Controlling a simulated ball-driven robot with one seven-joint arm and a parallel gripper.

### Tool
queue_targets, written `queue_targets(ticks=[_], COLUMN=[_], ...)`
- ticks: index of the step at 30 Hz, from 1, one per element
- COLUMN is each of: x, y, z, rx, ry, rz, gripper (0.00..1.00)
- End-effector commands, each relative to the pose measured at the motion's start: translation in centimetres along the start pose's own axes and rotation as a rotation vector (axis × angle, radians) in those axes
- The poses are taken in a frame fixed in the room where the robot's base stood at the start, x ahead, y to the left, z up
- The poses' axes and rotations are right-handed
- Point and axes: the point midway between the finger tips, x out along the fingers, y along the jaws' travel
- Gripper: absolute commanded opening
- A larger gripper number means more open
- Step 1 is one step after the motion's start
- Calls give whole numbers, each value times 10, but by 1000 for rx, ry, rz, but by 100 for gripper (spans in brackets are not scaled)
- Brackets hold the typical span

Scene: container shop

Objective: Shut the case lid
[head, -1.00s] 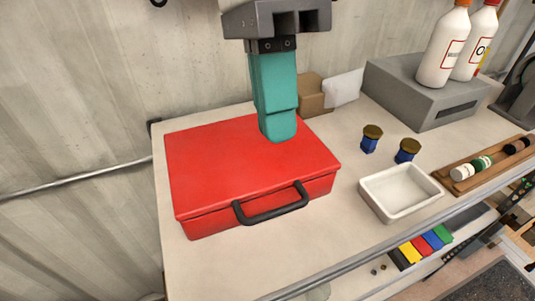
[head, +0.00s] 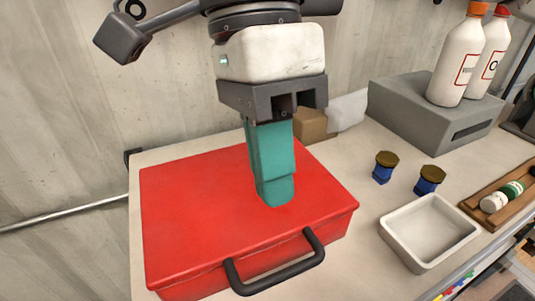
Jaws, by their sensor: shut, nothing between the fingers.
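The red case (head: 195,225) lies on the pale bench with its lid down flat and its black handle (head: 275,275) at the front. I see no open gap between lid and base along the visible front edge. My gripper (head: 276,200) points down over the lid, right of its middle, with its teal fingers shut and empty. The fingertips appear to be at or touching the lid's top; I cannot tell whether they press on it.
A grey block (head: 400,110) carries two white bottles (head: 460,55). A cardboard box (head: 313,126) is behind. A wooden rack (head: 470,205) holds small bottles.

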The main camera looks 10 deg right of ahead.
Motion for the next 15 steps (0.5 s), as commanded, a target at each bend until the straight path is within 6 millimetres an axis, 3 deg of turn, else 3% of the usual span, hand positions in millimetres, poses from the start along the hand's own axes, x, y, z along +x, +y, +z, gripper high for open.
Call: queue_targets(ticks=[1,6,15], x=[13,36,65], y=[-2,-2,-1], z=[0,0,0], rx=[0,1,1], ry=[1,2,1], rz=[0,0,0], gripper=[0,0,0])
